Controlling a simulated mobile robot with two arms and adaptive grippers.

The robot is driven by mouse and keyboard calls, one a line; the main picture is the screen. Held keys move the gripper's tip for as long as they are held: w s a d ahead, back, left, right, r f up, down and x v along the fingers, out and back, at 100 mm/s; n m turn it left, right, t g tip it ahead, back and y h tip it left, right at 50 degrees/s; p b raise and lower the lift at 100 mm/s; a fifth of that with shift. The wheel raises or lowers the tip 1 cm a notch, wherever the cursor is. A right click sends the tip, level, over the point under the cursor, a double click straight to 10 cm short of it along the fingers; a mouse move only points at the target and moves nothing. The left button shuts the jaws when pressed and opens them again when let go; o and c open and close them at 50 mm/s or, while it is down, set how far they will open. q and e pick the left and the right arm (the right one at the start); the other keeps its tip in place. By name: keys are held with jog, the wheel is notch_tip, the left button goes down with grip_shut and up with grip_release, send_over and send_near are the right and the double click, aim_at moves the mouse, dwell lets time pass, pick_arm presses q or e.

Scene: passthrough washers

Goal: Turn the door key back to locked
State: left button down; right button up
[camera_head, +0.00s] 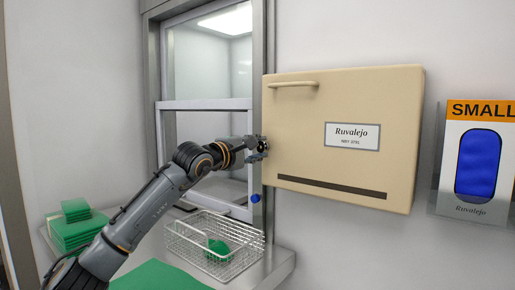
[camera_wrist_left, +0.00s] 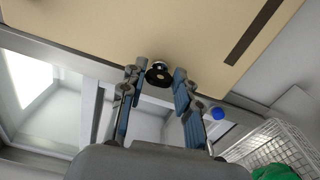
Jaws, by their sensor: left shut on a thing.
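The door key (camera_wrist_left: 159,74) is a dark round piece with a pale upper part, beside the cream panel's edge in the left wrist view. In the head view it is mostly hidden by the gripper at the steel frame beside the panel. My left gripper (camera_head: 259,149) reaches the frame there from the left. In the left wrist view my left gripper (camera_wrist_left: 160,76) has one finger on each side of the key and is shut on it. Which way the key is turned is too small to tell. My right gripper is not in view.
A cream panel (camera_head: 300,130) with a handle stands right of the sash window (camera_head: 205,103). A blue knob (camera_head: 255,198) sits below my gripper. A wire basket (camera_head: 190,252) with a green item stands on the shelf. Green stacks (camera_head: 75,238) lie left. A glove dispenser (camera_head: 452,205) hangs right.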

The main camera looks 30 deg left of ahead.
pick_arm(q)
jog(key=shift+m, duration=0.7)
jog(key=c, duration=1)
grip_release()
jog(key=shift+o, duration=0.2)
jog(key=s, duration=1.2)
jog(key=shift+a, duration=0.45)
